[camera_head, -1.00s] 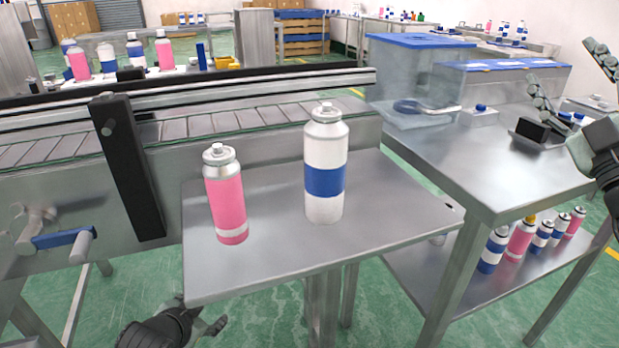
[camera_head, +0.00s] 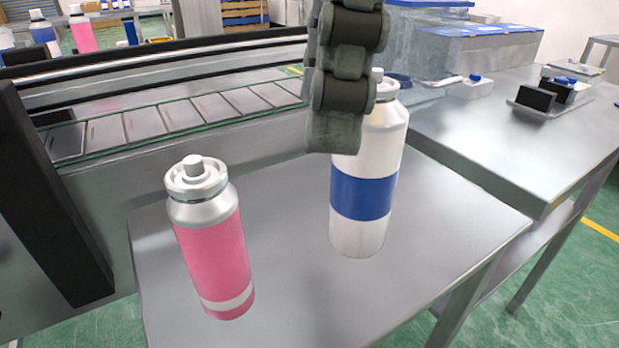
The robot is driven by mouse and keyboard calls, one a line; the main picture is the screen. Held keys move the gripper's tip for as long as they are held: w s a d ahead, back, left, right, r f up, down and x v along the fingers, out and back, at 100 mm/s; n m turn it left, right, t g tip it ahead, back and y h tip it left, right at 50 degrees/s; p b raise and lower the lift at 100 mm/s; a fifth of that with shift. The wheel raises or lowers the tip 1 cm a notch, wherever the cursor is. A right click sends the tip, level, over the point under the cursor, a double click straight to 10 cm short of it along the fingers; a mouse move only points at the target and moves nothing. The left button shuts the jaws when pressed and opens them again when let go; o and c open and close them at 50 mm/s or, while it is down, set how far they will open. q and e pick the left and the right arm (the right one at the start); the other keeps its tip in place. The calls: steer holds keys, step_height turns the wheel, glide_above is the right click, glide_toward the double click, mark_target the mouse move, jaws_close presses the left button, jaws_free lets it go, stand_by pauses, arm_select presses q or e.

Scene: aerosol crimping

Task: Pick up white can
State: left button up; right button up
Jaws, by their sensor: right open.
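The white can (camera_head: 366,222) with a blue band stands upright on the small metal table (camera_head: 290,290). My right gripper (camera_head: 335,135) is open and hangs down from the top of the view. It is in front of the can's upper left side and hides part of the can's top and shoulder. I cannot tell whether it touches the can. Only part of the gripper shows, and its other finger is not clear. My left gripper is out of view.
A pink can (camera_head: 215,255) with a silver top stands on the same table, left of the white can. A conveyor (camera_head: 165,118) runs behind. A larger metal table (camera_head: 500,130) with a blue-lidded box (camera_head: 478,52) is at the right.

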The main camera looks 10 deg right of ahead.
mark_target(369, 172)
steer(key=shift+w+d+r+t+h, duration=0.1)
steer(key=shift+d+r+t+h, duration=0.2)
steer(key=shift+d, duration=0.35)
steer(key=shift+d+r+t+h, duration=0.1)
steer(key=shift+d+t+h, duration=0.25)
steer(key=shift+d, duration=0.25)
steer(key=shift+d+f, duration=0.15)
steer(key=shift+f, duration=0.05)
step_height(369, 172, down, 7)
steer(key=shift+d+f+b, duration=0.1)
steer(key=shift+b, duration=0.4)
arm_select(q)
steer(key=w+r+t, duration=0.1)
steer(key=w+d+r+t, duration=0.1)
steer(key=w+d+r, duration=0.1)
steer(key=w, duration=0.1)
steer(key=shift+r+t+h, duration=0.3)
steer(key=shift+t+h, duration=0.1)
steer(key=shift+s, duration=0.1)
arm_select(e)
steer(key=c, duration=1.2)
